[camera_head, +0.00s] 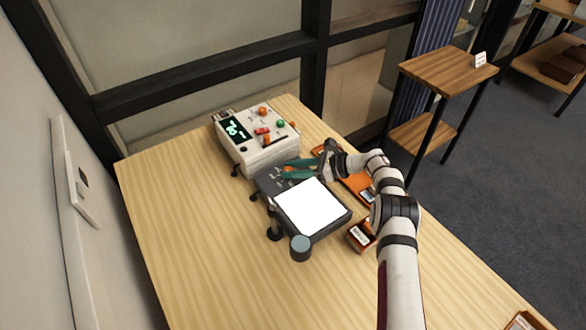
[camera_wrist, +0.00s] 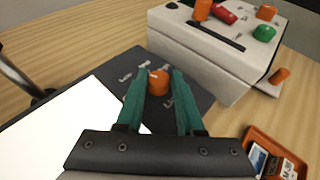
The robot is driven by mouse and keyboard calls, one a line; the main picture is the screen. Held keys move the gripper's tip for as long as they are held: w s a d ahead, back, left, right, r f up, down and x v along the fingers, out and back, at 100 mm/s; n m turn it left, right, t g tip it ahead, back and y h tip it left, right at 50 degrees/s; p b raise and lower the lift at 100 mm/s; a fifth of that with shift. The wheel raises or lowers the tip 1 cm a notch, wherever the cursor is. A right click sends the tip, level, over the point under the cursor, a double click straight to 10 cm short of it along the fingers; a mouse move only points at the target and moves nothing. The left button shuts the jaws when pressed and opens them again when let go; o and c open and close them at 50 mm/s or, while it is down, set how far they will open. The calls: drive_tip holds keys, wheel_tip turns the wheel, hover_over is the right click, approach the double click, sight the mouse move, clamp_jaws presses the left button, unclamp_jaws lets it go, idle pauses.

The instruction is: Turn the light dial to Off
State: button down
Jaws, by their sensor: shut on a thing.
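The light dial (camera_wrist: 158,82) is a small orange knob on the dark top of the light box, beside its bright white panel (camera_wrist: 75,132). Small labels stand around the dial, too blurred to read. In the wrist view my gripper (camera_wrist: 159,78) has its two green fingers on either side of the dial, shut on it. In the head view the light box (camera_head: 333,222) lies on the table, and my gripper (camera_head: 286,170) reaches to its far edge from the right.
A white device (camera_head: 262,152) with a green display and several orange, red and green controls stands just behind the light box. A grey cylinder (camera_head: 300,248) stands at the box's near corner. A small orange box (camera_head: 361,236) and orange tray (camera_wrist: 277,154) lie to the right. The table's left side is clear.

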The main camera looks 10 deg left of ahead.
drive_tip(key=shift+w+d+r, duration=0.1)
drive_tip(key=shift+w+r, duration=0.2)
drive_tip(key=c, duration=0.8)
unclamp_jaws()
drive_tip(key=shift+c, duration=0.2)
drive_tip(key=shift+o, duration=1.2)
drive_tip(key=shift+s+f, duration=0.15)
drive_tip(key=v, duration=1.5)
drive_tip(key=shift+s+d, duration=0.1)
drive_tip(key=shift+d, duration=0.2)
